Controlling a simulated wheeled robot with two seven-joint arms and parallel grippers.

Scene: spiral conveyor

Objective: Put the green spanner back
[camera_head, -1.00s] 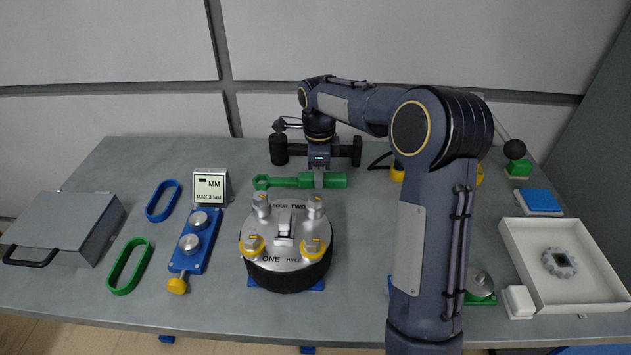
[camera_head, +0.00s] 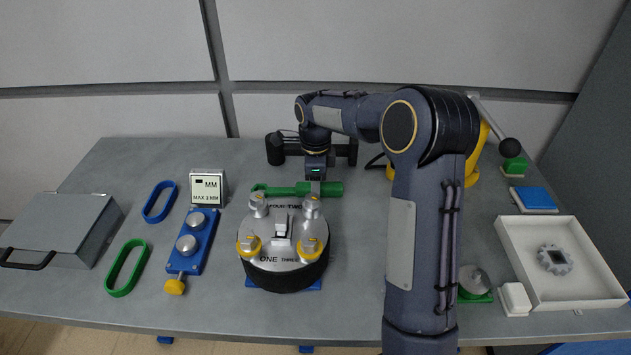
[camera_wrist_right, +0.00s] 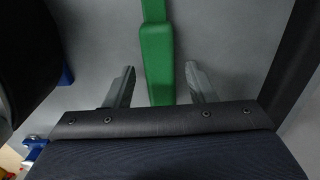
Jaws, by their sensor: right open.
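The green spanner (camera_head: 298,189) lies crosswise on the table, just behind the round grey device. Its ring end points left and its thick handle points right. My right gripper (camera_head: 318,187) is over the handle, pointing down. In the right wrist view the green handle (camera_wrist_right: 158,62) runs between the two open fingers (camera_wrist_right: 161,82), with a gap visible on each side. The ring end is outside the wrist view. My left gripper is not in view.
The round device (camera_head: 284,247) with yellow and silver knobs stands close in front of the spanner. A black object (camera_head: 275,149) is behind my gripper. A sign (camera_head: 207,187), a blue knobbed block (camera_head: 192,241) and a grey case (camera_head: 62,232) stand left. A white tray (camera_head: 515,262) is right.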

